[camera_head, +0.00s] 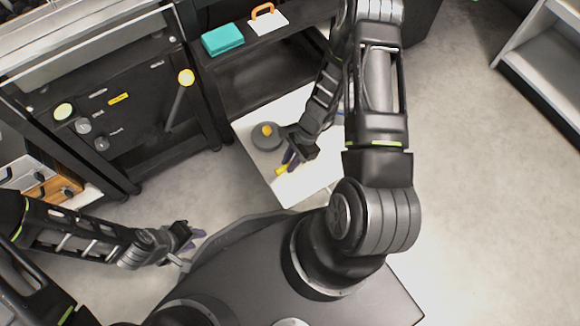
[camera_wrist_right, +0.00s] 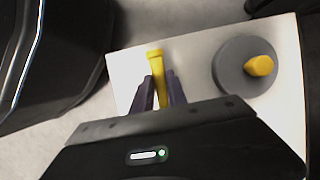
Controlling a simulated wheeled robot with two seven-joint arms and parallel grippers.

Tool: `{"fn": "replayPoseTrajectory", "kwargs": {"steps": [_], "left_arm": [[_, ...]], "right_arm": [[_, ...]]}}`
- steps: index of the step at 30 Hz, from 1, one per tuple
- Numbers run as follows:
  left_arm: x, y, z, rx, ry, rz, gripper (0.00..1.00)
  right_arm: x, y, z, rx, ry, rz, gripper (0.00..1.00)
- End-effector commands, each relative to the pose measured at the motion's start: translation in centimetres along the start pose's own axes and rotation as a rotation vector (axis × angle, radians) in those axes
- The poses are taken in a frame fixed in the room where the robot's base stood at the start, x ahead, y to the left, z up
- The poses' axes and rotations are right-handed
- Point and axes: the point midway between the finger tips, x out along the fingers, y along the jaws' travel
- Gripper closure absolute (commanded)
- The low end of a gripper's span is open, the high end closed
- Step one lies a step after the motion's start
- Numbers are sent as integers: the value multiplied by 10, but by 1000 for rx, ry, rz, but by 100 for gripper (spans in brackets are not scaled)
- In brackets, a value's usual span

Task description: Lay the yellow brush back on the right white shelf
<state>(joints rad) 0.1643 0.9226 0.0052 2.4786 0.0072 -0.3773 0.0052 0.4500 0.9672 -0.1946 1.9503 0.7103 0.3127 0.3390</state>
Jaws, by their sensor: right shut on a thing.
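The yellow brush (camera_head: 282,170) is between the fingers of my right gripper (camera_head: 291,160), which is shut on it over the white shelf (camera_head: 283,188). In the right wrist view the brush (camera_wrist_right: 155,66) points away from the right gripper (camera_wrist_right: 160,90), with its far end over the white surface. Its rear part is hidden by the gripper body. I cannot tell whether the brush touches the shelf. My left gripper (camera_head: 192,240) is empty, low at the left, with its fingers apart.
A round grey object with a yellow knob (camera_head: 266,137) stands on the same shelf, close to the right gripper; it also shows in the right wrist view (camera_wrist_right: 228,72). A teal box (camera_head: 222,39) and an orange-handled item (camera_head: 268,20) lie on the dark table behind.

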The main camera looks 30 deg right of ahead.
Motion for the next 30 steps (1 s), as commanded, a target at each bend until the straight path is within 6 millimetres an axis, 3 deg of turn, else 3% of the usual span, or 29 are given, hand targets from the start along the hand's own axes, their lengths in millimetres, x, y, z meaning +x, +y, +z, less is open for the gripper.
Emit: {"fn": "replayPoseTrajectory", "kwargs": {"steps": [4,12,24,25,30], "left_arm": [[3,-1,0,0,0,0,68],[18,-6,-2,-1,8,0,68],[21,-6,-2,-1,10,0,68],[20,-6,-2,-1,10,0,68],[20,-6,-2,-1,10,0,68]], "right_arm": [[5,1,-2,1,-1,1,100],[35,1,-14,1,-1,1,100],[39,1,-16,1,-1,1,100],[37,1,-15,0,0,0,80],[37,1,-15,0,0,0,66]]}}
